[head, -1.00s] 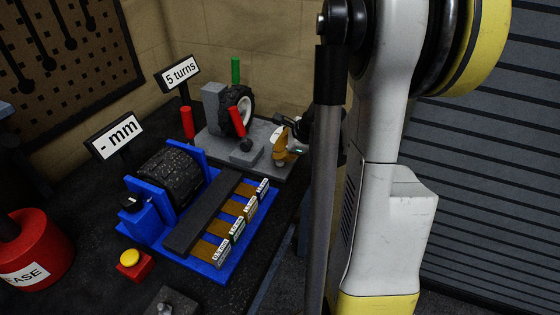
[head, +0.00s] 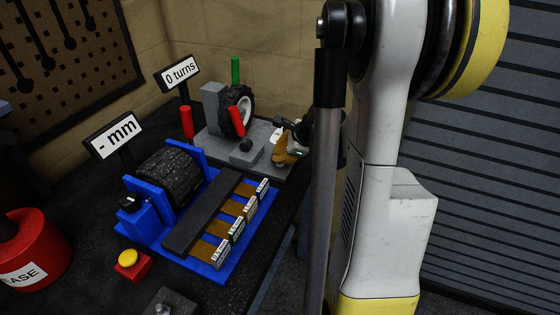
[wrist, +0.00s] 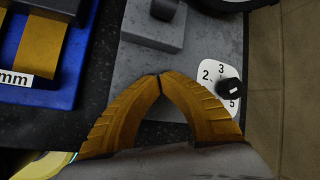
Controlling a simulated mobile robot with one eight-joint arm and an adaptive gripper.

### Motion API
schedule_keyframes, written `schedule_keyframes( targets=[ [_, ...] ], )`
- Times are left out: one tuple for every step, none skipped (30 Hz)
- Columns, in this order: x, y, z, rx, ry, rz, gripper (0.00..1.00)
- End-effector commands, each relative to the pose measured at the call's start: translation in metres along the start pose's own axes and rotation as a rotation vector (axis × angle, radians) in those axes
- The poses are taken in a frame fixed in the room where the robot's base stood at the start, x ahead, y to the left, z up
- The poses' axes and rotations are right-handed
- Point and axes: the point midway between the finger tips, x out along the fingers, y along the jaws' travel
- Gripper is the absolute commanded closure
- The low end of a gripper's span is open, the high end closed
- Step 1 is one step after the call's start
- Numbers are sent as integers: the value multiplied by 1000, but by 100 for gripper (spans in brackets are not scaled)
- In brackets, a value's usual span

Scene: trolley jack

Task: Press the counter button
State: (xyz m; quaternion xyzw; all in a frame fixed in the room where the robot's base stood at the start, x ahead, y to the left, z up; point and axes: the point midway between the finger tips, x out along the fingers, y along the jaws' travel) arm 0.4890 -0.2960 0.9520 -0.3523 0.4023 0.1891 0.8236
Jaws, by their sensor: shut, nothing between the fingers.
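The counter sign (head: 180,72) reads "0 turns" above the grey wheel rig. A black round knob (head: 247,145) tops a small grey block (head: 246,157) in front of the wheel; the block also shows at the top of the wrist view (wrist: 150,30). I cannot tell for sure which part is the counter button. My gripper (head: 285,158) is shut and empty, its orange fingertips (wrist: 160,76) together over the grey base plate (wrist: 205,38), apart from the block. A white dial (wrist: 218,75) with numbers and a black pointer knob (wrist: 229,87) lies right of the fingers.
A blue rig (head: 150,222) with a black roller and several labelled gauges stands left of the grey plate. A yellow button (head: 128,257) on a red box and a red tin (head: 35,255) stand in front. The sign (head: 113,138) reads "- mm".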

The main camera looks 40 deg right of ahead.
Motion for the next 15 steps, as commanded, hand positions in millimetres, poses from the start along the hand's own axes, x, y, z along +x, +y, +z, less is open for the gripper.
schedule_keyframes(
  targets=[
    [0, 0, 0, 0, 0, 0, 100],
    [0, 0, 0, 0, 0, 0, 100],
    [-1, 0, 0, 0, 0, 0, 100],
    [-2, -1, 1, 0, 0, 0, 100],
    [-2, -1, 1, 0, 0, 0, 100],
    [-4, -2, 2, 0, 1, 0, 100],
    [-5, -3, 3, 0, 0, 0, 100],
    [-6, -3, 3, 0, 0, 0, 100],
    [-8, -4, 4, 0, 0, 0, 100],
    [-10, -5, 5, 0, 0, 0, 100],
    [-12, -6, 6, 0, 0, 0, 100],
    [-13, -7, 7, 0, 0, 0, 100],
    [-14, -8, 8, 0, 0, 0, 100],
    [-15, -8, 8, 0, 0, 0, 100],
    [-16, -8, 8, 0, 0, 0, 100]
  ],
)
